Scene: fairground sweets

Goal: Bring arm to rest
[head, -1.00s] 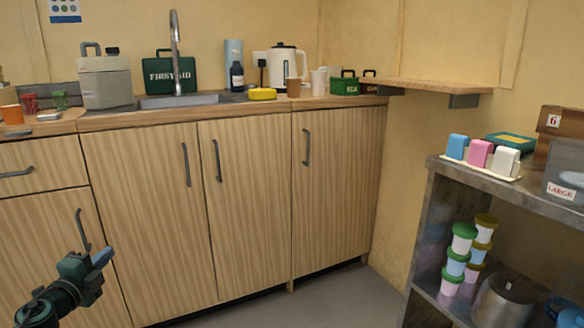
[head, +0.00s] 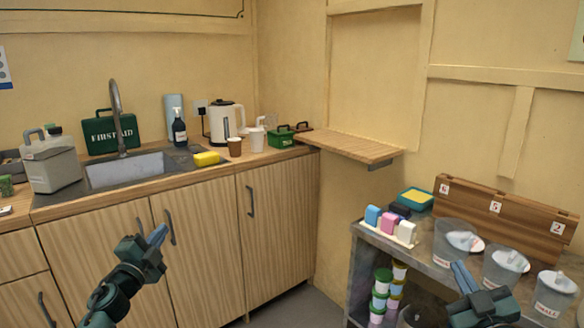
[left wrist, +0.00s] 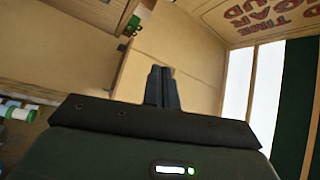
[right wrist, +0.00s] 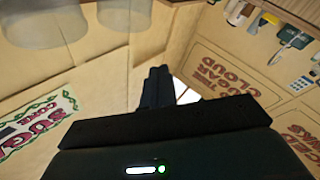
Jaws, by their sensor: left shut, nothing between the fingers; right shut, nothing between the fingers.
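My left gripper (head: 157,236) is shut and empty. In the head view it shows in front of the wooden cupboard doors below the sink counter. Its closed fingers also show in the left wrist view (left wrist: 161,88). My right gripper (head: 464,276) is shut and empty. In the head view it shows at the lower right, in front of the metal shelf unit and its clear tubs. Its closed fingers also show in the right wrist view (right wrist: 157,88). Neither gripper holds anything.
A wooden counter (head: 290,155) carries a sink (head: 125,170), a kettle (head: 226,123) and a first aid box (head: 110,133). A wooden ledge (head: 350,145) juts from the wall. A metal shelf unit (head: 385,242) bears clear tubs (head: 455,242) and a numbered wooden rack (head: 508,215).

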